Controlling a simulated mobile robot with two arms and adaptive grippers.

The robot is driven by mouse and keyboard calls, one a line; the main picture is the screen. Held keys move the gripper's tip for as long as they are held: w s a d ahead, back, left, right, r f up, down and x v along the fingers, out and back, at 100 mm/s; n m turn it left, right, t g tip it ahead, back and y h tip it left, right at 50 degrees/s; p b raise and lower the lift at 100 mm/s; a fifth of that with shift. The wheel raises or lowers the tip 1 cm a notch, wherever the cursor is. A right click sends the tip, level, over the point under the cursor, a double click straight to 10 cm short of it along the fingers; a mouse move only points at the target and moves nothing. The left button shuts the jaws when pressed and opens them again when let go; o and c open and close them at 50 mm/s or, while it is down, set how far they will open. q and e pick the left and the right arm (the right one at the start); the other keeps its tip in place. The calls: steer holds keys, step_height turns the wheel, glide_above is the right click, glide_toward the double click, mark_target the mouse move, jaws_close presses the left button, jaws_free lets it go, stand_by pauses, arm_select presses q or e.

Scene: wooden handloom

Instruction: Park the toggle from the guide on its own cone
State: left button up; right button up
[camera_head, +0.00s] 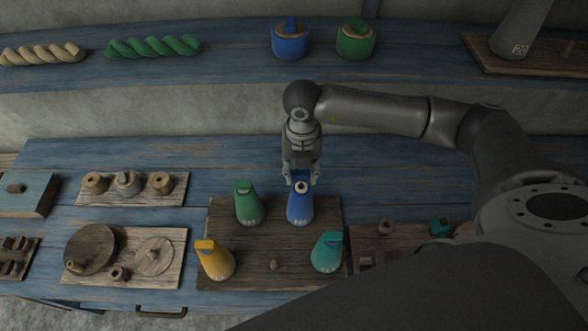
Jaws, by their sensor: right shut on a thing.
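My right gripper (301,178) points down over the top of the blue cone (300,209). It is shut on a small blue piece, apparently the toggle (300,176), at the tip of that cone. A pale spot shows just below the fingers. I cannot tell whether the piece touches the cone. A green cone (248,207), a yellow cone (216,262) and a teal cone (327,254) stand on the same dark board (275,240). I cannot make out the guide for certain. My left gripper is not in view.
A small wooden peg (274,264) stands between the front cones. Wooden trays with spools (128,184) and discs (90,249) lie left. A board at right is partly hidden by my arm. Blue (290,42) and green (355,42) pots and rope skeins stand on the back shelf.

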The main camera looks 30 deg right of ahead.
steer(key=shift+f, duration=0.45)
steer(key=shift+s+d+f+b, duration=0.1)
steer(key=shift+f+b, duration=0.2)
steer(key=shift+b, duration=0.2)
steer(key=shift+f+b, duration=0.45)
steer(key=shift+f, duration=0.3)
arm_select(q)
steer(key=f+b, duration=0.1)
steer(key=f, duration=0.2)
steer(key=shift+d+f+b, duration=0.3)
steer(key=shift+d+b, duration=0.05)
steer(key=shift+b, duration=0.05)
arm_select(e)
steer(key=shift+f, duration=0.95)
steer(key=o, duration=0.8)
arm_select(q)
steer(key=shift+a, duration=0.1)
arm_select(e)
steer(key=shift+r, duration=0.15)
